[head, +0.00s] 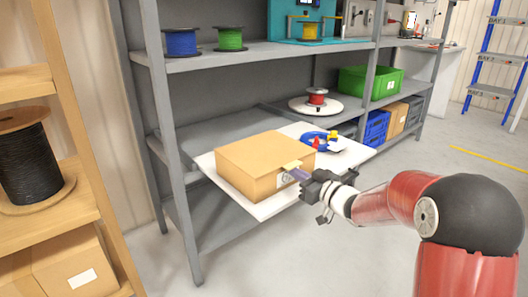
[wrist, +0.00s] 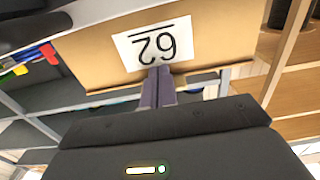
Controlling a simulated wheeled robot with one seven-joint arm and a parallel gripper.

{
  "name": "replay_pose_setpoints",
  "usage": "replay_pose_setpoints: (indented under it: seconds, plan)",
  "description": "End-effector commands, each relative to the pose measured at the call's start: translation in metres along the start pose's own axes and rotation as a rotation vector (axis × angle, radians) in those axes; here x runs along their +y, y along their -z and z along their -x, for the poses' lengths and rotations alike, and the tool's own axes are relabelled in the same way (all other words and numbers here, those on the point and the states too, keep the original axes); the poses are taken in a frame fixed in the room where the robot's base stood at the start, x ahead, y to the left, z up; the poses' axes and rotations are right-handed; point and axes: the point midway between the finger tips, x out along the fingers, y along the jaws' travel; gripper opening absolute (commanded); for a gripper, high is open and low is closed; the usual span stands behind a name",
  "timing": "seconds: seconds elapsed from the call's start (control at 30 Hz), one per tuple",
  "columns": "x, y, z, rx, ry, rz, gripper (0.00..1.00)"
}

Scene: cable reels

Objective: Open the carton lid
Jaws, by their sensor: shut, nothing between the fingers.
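The carton (head: 250,172) is a closed tan cardboard box on a white board on the grey shelf rack. Its lid (head: 263,150) lies flat, with a pale yellow tab (head: 292,165) at the front edge. My gripper (head: 297,174) is at the carton's front face, just below the tab. Its fingers are shut with nothing between them. In the wrist view the fingers (wrist: 158,85) point at the carton face (wrist: 95,65), close to a white label (wrist: 152,45) reading 62, upside down. I cannot tell whether the fingertips touch the carton.
The white board (head: 350,157) also holds a blue cable coil (head: 318,138) with red and yellow pieces, right of the carton. A red reel (head: 317,97) on a white disc stands behind. Grey rack posts (head: 162,110) flank the board. Floor in front is clear.

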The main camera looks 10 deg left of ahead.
Motion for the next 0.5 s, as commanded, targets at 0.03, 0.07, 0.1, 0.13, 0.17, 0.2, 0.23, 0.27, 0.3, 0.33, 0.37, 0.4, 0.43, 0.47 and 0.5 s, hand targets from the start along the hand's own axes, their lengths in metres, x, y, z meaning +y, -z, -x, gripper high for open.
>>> replay_pose_setpoints:
  seconds: [0.03,0.07,0.1,0.13,0.17,0.2,0.23,0.27,0.3,0.33,0.37,0.4,0.43,0.47,0.5]
  plan:
    - [0.0,0.0,0.0,0.0,0.0,0.0,0.0]
    - [0.0,0.0,0.0,0.0,0.0,0.0,0.0]
    - [0.0,0.0,0.0,0.0,0.0,0.0,0.0]
    - [0.0,0.0,0.0,0.0,0.0,0.0,0.0]
    - [0.0,0.0,0.0,0.0,0.0,0.0,0.0]
    - [0.0,0.0,0.0,0.0,0.0,0.0,0.0]
    - [0.0,0.0,0.0,0.0,0.0,0.0,0.0]
    - [0.0,0.0,0.0,0.0,0.0,0.0,0.0]
    - [0.0,0.0001,0.0,0.0,0.0,0.0,0.0]
    - [0.0,0.0005,0.0,0.0,0.0,0.0,0.0]
    - [0.0,0.0012,-0.0001,0.0,0.0,0.0,0.0]
    - [0.0,0.0027,-0.0002,0.0,0.0,0.0,0.0]
    - [0.0,0.0044,-0.0004,0.0,0.0,0.0,0.0]
    - [0.0,0.0064,-0.0006,0.001,0.0,0.0,0.0]
    - [0.0,0.0097,-0.0009,0.001,0.0,0.001,0.0]
